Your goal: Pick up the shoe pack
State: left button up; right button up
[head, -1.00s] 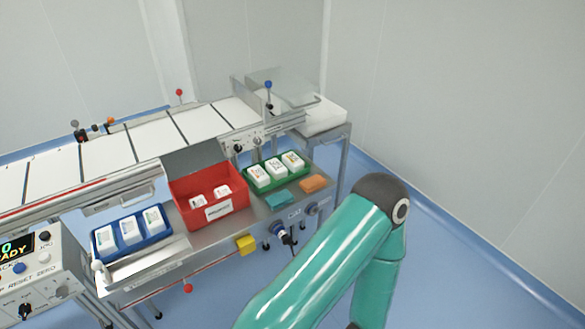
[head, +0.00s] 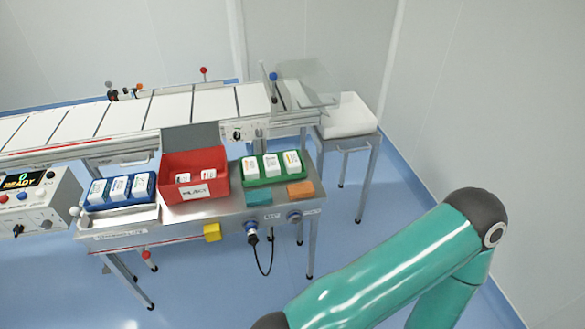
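Small white packs stand in three containers on the steel side table. Three are in the blue tray (head: 146,186), two in the red bin (head: 220,185) and three in the green tray (head: 249,179). Their labels are too small to read, so I cannot tell which one is the shoe pack. The red bin has its lid raised and a white label on its front. One of my teal arms crosses the lower right, apart from the table. Neither of my grippers is in view.
A teal block (head: 258,197) and an orange block (head: 300,189) lie at the table's right front. A conveyor (head: 120,118) with white panels runs behind. A control box (head: 38,203) reads READY at left. Blue floor is clear in front.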

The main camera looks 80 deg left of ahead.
aim_at(250, 165)
jog(key=z, duration=0.45)
jog(key=i, duration=0.3)
jog(key=u, duration=2.1)
jog(key=i, duration=0.2)
jog(key=u, duration=2.1)
jog(key=k, duration=0.6)
jog(key=u, duration=0.35)
jog(key=i, duration=1.65)
jog(key=z, duration=0.4)
